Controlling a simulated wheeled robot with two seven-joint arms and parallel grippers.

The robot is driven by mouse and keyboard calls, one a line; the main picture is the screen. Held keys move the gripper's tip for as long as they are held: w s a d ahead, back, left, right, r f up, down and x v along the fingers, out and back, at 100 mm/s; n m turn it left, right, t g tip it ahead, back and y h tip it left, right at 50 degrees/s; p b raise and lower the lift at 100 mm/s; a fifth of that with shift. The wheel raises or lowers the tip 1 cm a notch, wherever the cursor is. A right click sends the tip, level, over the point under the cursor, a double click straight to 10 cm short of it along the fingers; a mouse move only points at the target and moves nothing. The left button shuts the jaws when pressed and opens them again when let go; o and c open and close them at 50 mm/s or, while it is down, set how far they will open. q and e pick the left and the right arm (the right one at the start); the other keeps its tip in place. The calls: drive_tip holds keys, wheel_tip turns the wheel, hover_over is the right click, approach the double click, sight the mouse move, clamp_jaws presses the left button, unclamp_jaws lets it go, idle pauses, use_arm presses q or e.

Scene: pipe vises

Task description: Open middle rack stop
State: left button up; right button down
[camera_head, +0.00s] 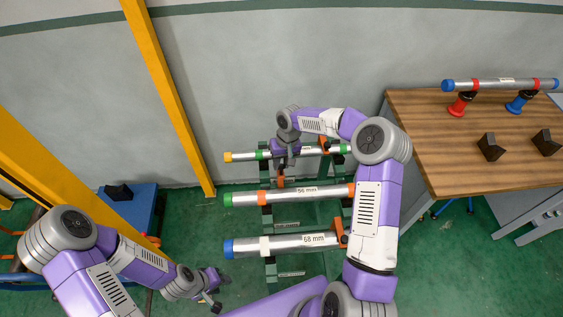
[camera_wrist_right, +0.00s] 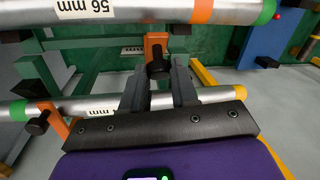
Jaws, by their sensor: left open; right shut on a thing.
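A 56 mm pipe (camera_head: 290,196) with a green end lies in the middle of the rack; it crosses the top of the right wrist view (camera_wrist_right: 120,10). An orange stop (camera_head: 280,182) with a black knob (camera_wrist_right: 157,66) stands between this pipe and the back pipe (camera_head: 244,156). My right gripper (camera_head: 282,166) reaches down there. In the right wrist view its two fingers are on either side of the knob, closed on it. The orange stop (camera_wrist_right: 156,42) looks upright beside the 56 mm pipe. My left gripper (camera_head: 213,300) is open and empty, low at the left.
A 68 mm pipe (camera_head: 280,245) lies nearest on the rack, with another orange stop (camera_head: 340,232) at its right. A wooden table (camera_head: 435,140) with a pipe (camera_head: 505,83) on stands is at the right. Yellow posts (camera_head: 165,90) rise at the left. Green floor (camera_head: 440,265) is clear at right.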

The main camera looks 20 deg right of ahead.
drive_tip(key=shift+w+d+r, duration=0.1)
drive_tip(key=shift+w+d, duration=0.05)
drive_tip(key=shift+w, duration=0.4)
drive_tip(key=shift+w+d, duration=0.15)
drive_tip(key=shift+w, duration=0.4)
drive_tip(key=shift+w+d+f+b, duration=0.25)
drive_tip(key=shift+w+d+f, duration=0.15)
drive_tip(key=shift+w, duration=0.85)
drive_tip(key=shift+w+d+f+b, duration=0.2)
drive_tip(key=shift+w+d+f, duration=0.25)
drive_tip(key=shift+w, duration=0.75)
drive_tip(key=shift+w+d+f+b, duration=0.25)
drive_tip(key=shift+w+f, duration=0.25)
drive_tip(key=shift+w, duration=0.75)
drive_tip(key=c, duration=0.9)
unclamp_jaws()
drive_tip(key=shift+o, duration=0.2)
drive_tip(key=shift+f, duration=0.1)
wheel_tip(320, 180, up, 8)
drive_tip(key=d, duration=0.1)
drive_tip(key=shift+f, duration=0.2)
